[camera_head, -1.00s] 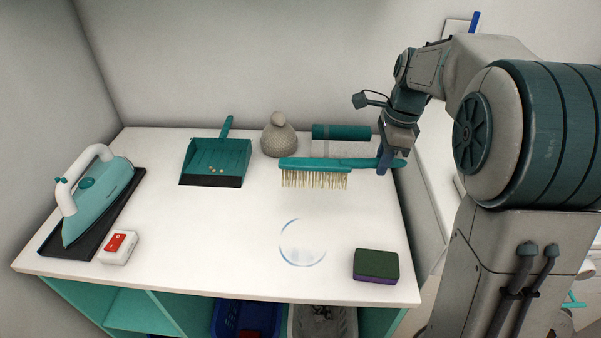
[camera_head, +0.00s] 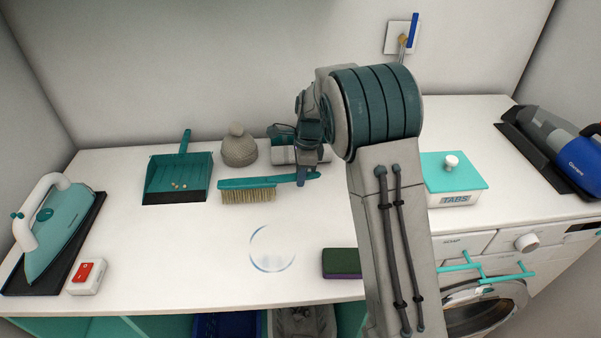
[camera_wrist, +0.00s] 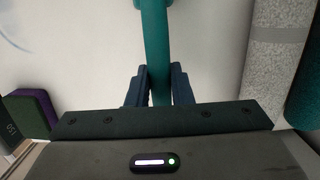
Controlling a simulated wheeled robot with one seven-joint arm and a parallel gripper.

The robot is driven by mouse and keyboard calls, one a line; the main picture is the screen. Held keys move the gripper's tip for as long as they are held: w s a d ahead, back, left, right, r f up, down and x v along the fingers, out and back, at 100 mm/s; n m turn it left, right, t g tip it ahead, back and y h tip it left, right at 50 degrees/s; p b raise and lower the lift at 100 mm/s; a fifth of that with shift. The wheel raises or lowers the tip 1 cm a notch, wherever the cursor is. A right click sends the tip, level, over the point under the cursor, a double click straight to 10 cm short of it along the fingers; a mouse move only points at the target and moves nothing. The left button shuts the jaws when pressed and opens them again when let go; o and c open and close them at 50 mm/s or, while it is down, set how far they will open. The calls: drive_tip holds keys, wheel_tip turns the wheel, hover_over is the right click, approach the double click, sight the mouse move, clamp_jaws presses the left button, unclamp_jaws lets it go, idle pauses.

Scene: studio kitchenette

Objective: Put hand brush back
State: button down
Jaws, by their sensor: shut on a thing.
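The hand brush (camera_head: 250,189) has a teal back and handle and pale bristles pointing down. It lies level across the picture, just right of the teal dustpan (camera_head: 165,175), which has a few crumbs in it. My gripper (camera_head: 302,178) is shut on the brush's handle at its right end. In the wrist view the teal handle (camera_wrist: 157,50) passes between the two dark fingers of my gripper (camera_wrist: 158,85). I cannot tell whether the bristles touch the white counter (camera_head: 130,260). My arm hides part of the counter to the right.
A grey knobbed cone (camera_head: 239,150) and a roll (camera_head: 285,155) stand behind the brush. A ring mark (camera_head: 272,248), a sponge (camera_head: 342,263), an iron (camera_head: 55,230) and a red-switched box (camera_head: 87,277) are nearer. A TABS box (camera_head: 452,175) and a handheld vacuum (camera_head: 560,150) are right.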

drive_tip(key=shift+f, duration=0.25)
drive_tip(key=shift+s+d+f+b, duration=0.1)
drive_tip(key=shift+s+f+b, duration=0.1)
drive_tip(key=shift+f+b, duration=0.3)
drive_tip(key=c, duration=1.3)
unclamp_jaws()
drive_tip(key=shift+f, duration=0.25)
drive_tip(key=shift+w+a, duration=0.15)
drive_tip(key=shift+a, duration=0.05)
drive_tip(key=shift+r, duration=0.1)
drive_tip(key=shift+d+r, duration=0.1)
drive_tip(key=shift+d, duration=0.05)
wheel_tip(320, 180, up, 13)
drive_tip(key=d, duration=0.1)
drive_tip(key=shift+d+r, duration=0.15)
drive_tip(key=shift+d, duration=0.2)
